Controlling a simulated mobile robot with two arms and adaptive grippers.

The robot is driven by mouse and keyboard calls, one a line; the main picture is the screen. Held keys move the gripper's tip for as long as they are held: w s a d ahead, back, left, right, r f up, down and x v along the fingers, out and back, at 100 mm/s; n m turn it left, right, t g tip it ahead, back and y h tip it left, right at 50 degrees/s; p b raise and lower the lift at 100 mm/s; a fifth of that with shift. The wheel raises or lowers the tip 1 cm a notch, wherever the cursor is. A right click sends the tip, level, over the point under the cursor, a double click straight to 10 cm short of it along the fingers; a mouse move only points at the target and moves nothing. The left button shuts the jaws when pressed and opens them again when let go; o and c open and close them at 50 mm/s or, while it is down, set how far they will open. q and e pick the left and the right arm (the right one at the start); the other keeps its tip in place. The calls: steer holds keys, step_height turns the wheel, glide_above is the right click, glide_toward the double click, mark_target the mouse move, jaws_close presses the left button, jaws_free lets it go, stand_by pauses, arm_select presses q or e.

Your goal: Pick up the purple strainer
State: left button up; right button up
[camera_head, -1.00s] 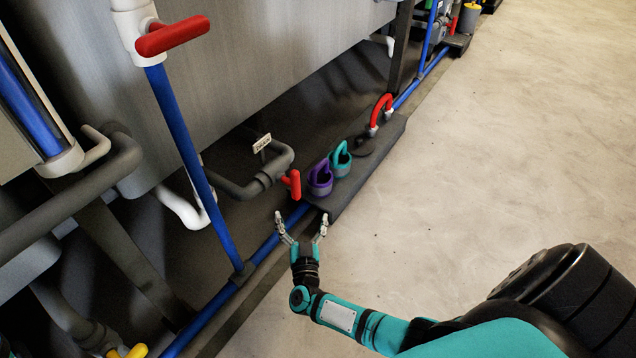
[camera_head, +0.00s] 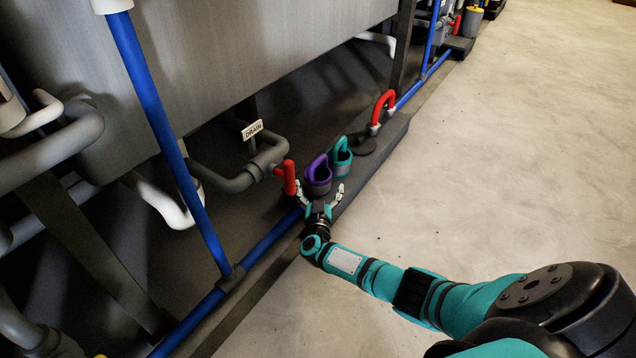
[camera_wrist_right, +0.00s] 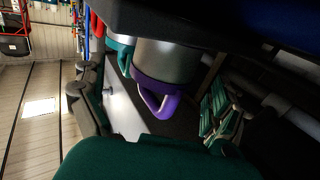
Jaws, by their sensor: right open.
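The purple strainer (camera_head: 318,175), a grey cup with a purple rim and upright loop handle, stands on the dark ledge along the tank base. In the right wrist view the purple strainer (camera_wrist_right: 165,85) is close, its handle pointing down in the picture. My right gripper (camera_head: 320,192) is open just in front of the strainer, its fingers to either side of the cup's near side. Whether the fingers touch it I cannot tell. The wrist view shows a finger (camera_wrist_right: 228,112) to the right of the handle. My left gripper is not in view.
A teal strainer (camera_head: 341,158) stands right behind the purple one. A red valve handle (camera_head: 287,177) is close on the left. A red-handled item (camera_head: 384,108) stands farther along the ledge (camera_head: 385,150). A blue pipe (camera_head: 262,243) runs low; the floor at right is clear.

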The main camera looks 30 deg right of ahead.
mark_target(318, 168)
steer(key=b+x, duration=0.4)
steer(key=shift+w+a, duration=0.1)
steer(key=shift+a, duration=0.15)
steer(key=shift+w+d+r+b, duration=0.15)
steer(key=shift+w+d+b, duration=0.2)
steer(key=shift+w+b, duration=0.15)
steer(key=shift+r, duration=0.1)
steer(key=c, duration=1.1)
